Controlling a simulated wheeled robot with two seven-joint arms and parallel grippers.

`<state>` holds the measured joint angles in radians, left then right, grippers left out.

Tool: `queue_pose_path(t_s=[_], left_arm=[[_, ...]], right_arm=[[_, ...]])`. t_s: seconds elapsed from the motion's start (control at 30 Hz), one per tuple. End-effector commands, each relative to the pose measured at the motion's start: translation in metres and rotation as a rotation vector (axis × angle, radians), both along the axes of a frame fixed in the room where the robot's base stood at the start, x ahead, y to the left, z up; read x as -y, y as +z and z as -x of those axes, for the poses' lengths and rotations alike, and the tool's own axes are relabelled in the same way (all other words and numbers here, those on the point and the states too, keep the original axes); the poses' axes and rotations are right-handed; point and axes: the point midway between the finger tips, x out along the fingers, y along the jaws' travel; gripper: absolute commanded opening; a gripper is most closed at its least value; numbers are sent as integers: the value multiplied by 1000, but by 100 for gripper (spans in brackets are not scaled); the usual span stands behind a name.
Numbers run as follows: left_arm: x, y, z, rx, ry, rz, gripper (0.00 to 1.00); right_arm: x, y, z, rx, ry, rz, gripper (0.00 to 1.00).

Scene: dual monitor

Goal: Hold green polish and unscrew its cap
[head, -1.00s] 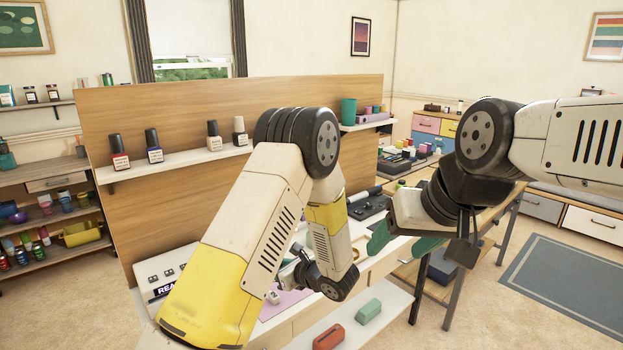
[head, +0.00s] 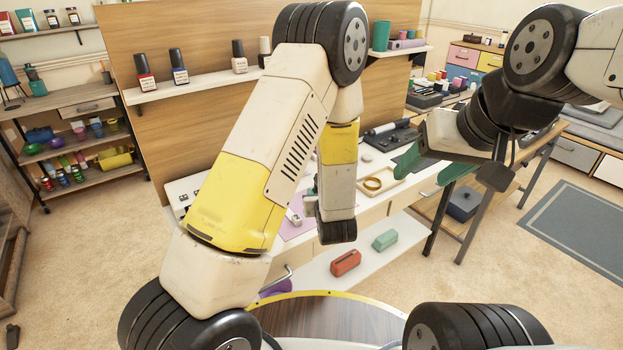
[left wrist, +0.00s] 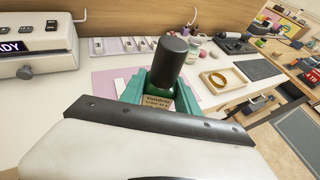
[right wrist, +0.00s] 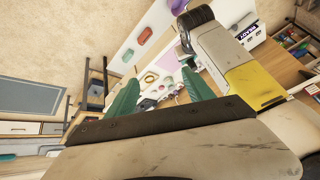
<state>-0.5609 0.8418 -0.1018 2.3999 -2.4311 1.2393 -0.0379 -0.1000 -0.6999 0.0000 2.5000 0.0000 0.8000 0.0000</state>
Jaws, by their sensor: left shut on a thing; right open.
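The green polish bottle (left wrist: 157,103) stands between the fingers of my left gripper (left wrist: 158,92) in the left wrist view. Its tall black cap (left wrist: 168,62) is on top and leans slightly right. Its label faces the camera. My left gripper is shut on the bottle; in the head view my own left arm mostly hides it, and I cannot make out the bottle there. My right gripper (head: 421,176) is open and empty, to the right of my left arm and apart from it. Its two green fingers are spread wide in the right wrist view (right wrist: 162,92).
The white desk (head: 375,163) carries a wooden tray with a gold ring (head: 372,183). Several polish bottles stand on the shelf (head: 190,89) behind. A red case (head: 345,263) and a green case (head: 385,240) lie on the lower shelf. Open floor lies to the right.

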Motion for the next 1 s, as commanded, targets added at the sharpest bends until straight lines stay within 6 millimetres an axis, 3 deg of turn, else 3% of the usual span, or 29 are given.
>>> queue_pose_path(t_s=[0.03, 0.1, 0.37, 0.77, 0.87, 1.0], left_arm=[[2, -1, 0, 0, -13, 0, 0], [4, -1, -1, 0, -25, 0, 0], [5, -1, -1, 1, -28, 0, 0], [5, -1, -1, 1, -28, 0, 0], [5, -1, -1, 1, -28, 0, 0], [5, -1, -1, 1, -28, 0, 0]], right_arm=[[0, 0, 0, -1, -1, 0, 49], [0, 0, -3, -11, -5, 4, 40], [-5, 0, -36, -154, -74, 61, 40], [-31, -27, -122, -436, -253, 154, 40], [-45, -38, -146, -482, -288, 163, 40], [-79, -51, -182, -516, -320, 154, 40]])
